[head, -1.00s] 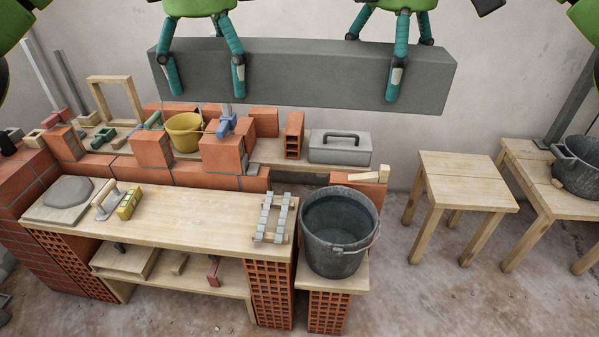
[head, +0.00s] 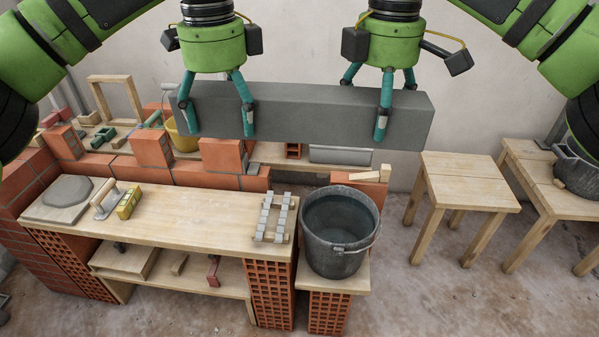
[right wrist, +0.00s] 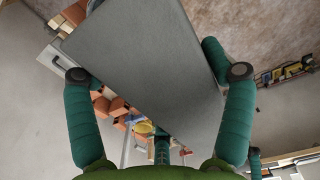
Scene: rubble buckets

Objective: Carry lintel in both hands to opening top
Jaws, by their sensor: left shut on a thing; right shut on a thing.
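The lintel (head: 310,117) is a long grey block held level in the air above the brick wall in the head view. My left gripper (head: 215,120) is shut on its left part, with teal fingers down its near and far sides. My right gripper (head: 382,122) is shut on its right part in the same way. The right wrist view shows the lintel (right wrist: 150,70) between the fingers of my right gripper (right wrist: 160,85). The low brick wall (head: 190,172) stands behind the bench, with taller brick stacks (head: 152,147). The lintel hides part of the wall top.
A wooden bench (head: 170,220) holds a trowel (head: 104,200), a yellow block (head: 129,203) and a stone slab (head: 68,192). A dark bucket (head: 340,232) stands at its right end. A yellow bucket (head: 183,138) is partly hidden behind the lintel. A bare stool (head: 468,182) stands right.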

